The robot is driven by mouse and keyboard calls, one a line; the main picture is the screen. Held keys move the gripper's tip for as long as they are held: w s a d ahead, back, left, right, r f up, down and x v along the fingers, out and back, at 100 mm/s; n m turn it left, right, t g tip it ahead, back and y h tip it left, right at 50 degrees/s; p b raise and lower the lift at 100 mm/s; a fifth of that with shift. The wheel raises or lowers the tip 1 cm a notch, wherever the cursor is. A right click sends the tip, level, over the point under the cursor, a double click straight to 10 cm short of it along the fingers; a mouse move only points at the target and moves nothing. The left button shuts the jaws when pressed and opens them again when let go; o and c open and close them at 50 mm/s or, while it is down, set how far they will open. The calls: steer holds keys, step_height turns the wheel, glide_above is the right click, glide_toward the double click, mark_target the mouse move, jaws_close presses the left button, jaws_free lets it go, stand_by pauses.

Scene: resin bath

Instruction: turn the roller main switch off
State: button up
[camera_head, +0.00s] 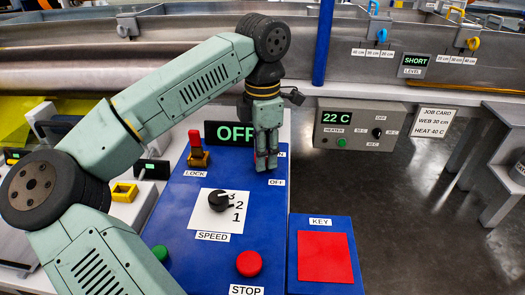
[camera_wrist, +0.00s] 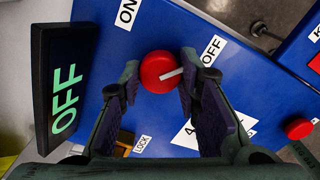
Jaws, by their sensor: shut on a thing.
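The roller main switch is a round red knob (camera_wrist: 161,72) with a white pointer line on the blue panel (camera_wrist: 95,55). Its pointer aims to the right in the wrist view, roughly toward the OFF label (camera_wrist: 213,50); the ON label (camera_wrist: 127,14) is at upper left. My gripper (camera_wrist: 159,80) is shut on the knob, one finger on each side. In the head view my gripper (camera_head: 266,162) comes down onto the panel from above and mostly hides the knob. The display (camera_head: 231,133) behind it reads OFF.
The panel also carries a LOCK lever (camera_head: 197,150) with a red top, a black SPEED dial (camera_head: 220,201), a red STOP button (camera_head: 249,263) and a green button (camera_head: 160,253). A red KEY pad (camera_head: 325,257) lies to the right. A heater box (camera_head: 358,130) reads 22 C.

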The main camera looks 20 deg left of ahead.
steer(key=shift+m, duration=1)
steer(key=o, duration=1.1)
steer(key=shift+o, duration=0.2)
step_height(320, 180, up, 12)
